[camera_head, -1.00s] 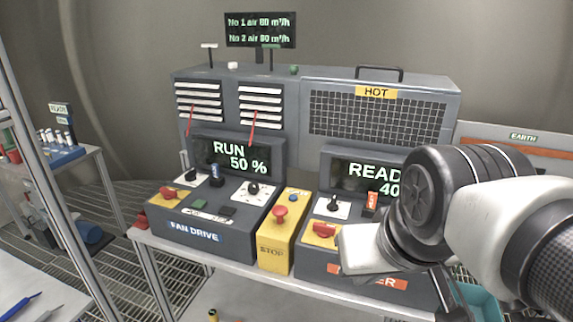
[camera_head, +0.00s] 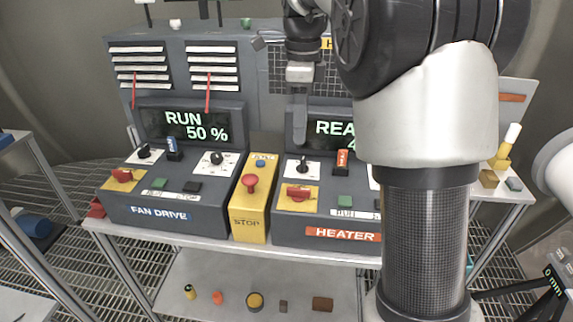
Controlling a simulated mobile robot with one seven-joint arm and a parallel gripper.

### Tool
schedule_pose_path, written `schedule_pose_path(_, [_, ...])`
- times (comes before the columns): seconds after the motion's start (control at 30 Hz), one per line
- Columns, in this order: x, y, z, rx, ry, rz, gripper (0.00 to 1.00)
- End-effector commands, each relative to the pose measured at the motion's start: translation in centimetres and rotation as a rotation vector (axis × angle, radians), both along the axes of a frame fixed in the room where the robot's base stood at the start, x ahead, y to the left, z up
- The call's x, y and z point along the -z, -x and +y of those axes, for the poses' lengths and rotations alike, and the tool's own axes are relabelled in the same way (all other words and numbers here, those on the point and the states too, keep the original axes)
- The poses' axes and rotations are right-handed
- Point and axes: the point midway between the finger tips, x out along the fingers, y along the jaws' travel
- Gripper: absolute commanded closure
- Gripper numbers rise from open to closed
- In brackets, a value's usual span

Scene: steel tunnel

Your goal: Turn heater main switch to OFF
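The heater panel (camera_head: 330,232) is a dark grey sloped console with an orange HEATER label. Its main switch (camera_head: 298,194) is a red handle on a yellow plate at the panel's left front; the handle lies roughly crosswise. The heater display (camera_head: 334,128) reads "REA" and is cut off by my arm. My gripper (camera_head: 299,140) hangs pointing down in front of the display's left edge, above and behind the switch and apart from it. Only one finger shape shows clearly, so its opening is unclear. The right part of the heater panel is hidden behind my arm.
A yellow box with a red STOP button (camera_head: 250,182) stands just left of the heater panel. The fan drive panel (camera_head: 160,210) has a similar red switch (camera_head: 123,175) and shows RUN 50 %. An orange-flagged switch (camera_head: 342,161) and black knob (camera_head: 303,168) rise behind the main switch.

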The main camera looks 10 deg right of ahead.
Motion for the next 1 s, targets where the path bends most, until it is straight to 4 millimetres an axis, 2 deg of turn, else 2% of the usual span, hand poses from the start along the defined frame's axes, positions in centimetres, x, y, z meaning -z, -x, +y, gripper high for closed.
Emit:
schedule_pose_path(0.17, [2.0, 0.0, 0.0, 0.007, 0.000, 0.004, 0.70])
schedule_pose_path(0.7, [13.5, 0.0, 0.0, 0.005, 0.000, 0.003, 0.70])
schedule_pose_path(0.9, [16.2, 0.0, 0.0, 0.004, 0.000, 0.002, 0.70])
schedule_pose_path(1.0, [16.9, 0.0, 0.0, 0.004, 0.000, 0.000, 0.70])
